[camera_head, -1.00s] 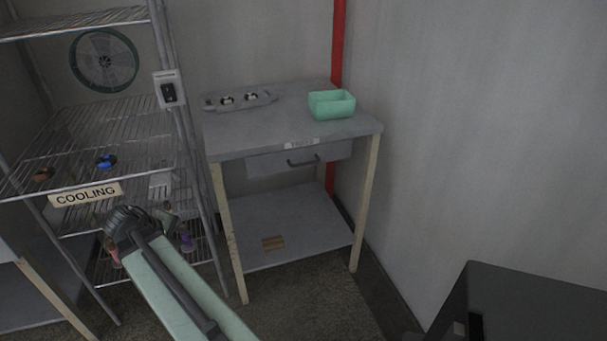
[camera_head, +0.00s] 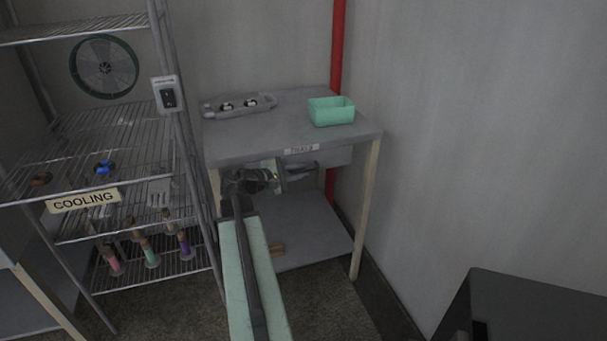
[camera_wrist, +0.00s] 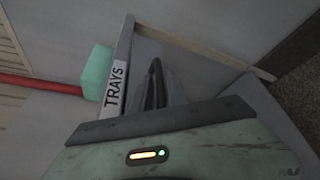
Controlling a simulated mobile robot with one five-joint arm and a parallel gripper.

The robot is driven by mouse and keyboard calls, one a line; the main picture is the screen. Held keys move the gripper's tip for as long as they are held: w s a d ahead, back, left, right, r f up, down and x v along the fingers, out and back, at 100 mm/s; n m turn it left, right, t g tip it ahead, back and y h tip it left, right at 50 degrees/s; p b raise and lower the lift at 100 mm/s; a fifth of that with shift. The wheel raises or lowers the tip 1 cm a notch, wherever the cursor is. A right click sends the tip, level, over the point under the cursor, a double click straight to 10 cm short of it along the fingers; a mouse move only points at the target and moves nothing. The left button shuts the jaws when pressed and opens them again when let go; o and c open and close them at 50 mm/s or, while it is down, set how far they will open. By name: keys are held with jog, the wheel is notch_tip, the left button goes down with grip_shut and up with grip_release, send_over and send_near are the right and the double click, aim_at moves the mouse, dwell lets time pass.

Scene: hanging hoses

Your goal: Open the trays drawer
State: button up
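A green bin (camera_head: 331,112) and a grey tray with small parts (camera_head: 238,106) stand on the table. A wire rack with a COOLING sign (camera_head: 83,200) is close on the left. A red pipe (camera_head: 337,45) and wall are behind and right. A dark box (camera_head: 540,305) is front right.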

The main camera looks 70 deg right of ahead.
jog(key=shift+x, duration=0.9)
grip_shut()
dwell(0.7)
